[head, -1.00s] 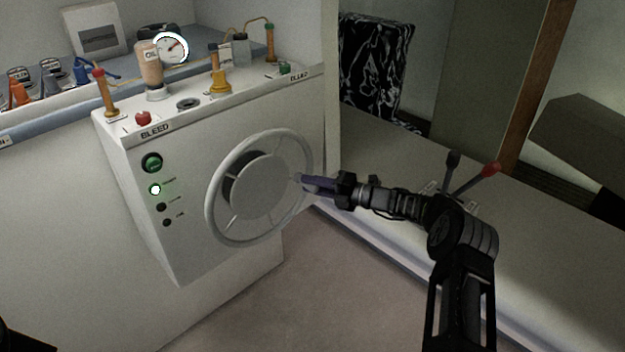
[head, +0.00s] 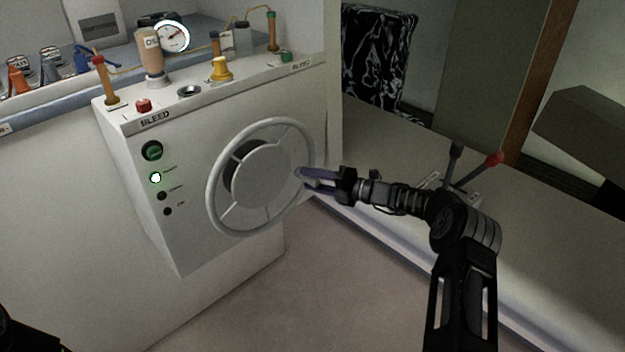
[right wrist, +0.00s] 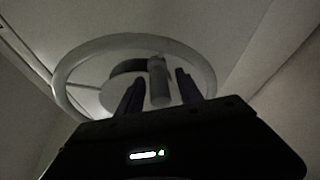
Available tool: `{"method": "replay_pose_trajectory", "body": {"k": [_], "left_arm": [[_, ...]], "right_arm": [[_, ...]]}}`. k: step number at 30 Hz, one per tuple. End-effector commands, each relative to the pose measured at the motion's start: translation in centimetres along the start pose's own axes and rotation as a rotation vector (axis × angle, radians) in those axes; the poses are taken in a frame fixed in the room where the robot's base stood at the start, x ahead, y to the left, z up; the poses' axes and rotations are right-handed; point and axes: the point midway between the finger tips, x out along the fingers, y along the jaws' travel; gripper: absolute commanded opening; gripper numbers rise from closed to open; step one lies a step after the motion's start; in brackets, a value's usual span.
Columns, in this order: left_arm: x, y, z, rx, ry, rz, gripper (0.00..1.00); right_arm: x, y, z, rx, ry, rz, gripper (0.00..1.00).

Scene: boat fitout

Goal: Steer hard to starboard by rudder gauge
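The grey steering wheel (head: 216,208) is on the front of a white console. It also shows in the right wrist view (right wrist: 70,68). A round white gauge (head: 172,37) stands on top behind the console; its needle is too small to read surely. My right gripper (head: 300,179) is at the wheel's right rim. In the right wrist view its two dark fingers are apart, with a grey cylindrical knob (right wrist: 158,82) between them. Gaps show on both sides of the knob, so the gripper does not look shut on it. My left gripper is not in view.
The console (head: 190,240) carries a bottle (head: 152,62), a red button (head: 143,106), a yellow knob (head: 220,70) and a green button (head: 286,57) on top. Two levers, one red-tipped (head: 494,159), stand on the bench behind my right arm. Floor below the wheel is clear.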

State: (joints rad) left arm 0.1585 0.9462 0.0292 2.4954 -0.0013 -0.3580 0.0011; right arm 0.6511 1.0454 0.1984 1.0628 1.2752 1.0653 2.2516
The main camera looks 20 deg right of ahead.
Motion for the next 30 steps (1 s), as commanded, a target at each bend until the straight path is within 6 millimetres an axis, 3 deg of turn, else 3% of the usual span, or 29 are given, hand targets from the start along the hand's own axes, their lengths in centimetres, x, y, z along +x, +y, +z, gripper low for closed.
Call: {"method": "replay_pose_trajectory", "body": {"k": [11, 24, 30], "left_arm": [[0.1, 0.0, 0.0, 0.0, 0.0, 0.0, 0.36], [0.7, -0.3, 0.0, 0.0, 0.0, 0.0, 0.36], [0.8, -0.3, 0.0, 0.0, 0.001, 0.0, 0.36]], "right_arm": [[-0.7, 0.1, 0.1, 0.0, -0.002, 0.001, 0.45], [-7.0, 0.0, 0.1, 0.0, -0.002, 0.0, 0.45], [-7.8, 0.0, 0.0, 0.0, 0.0, 0.001, 0.45]]}}
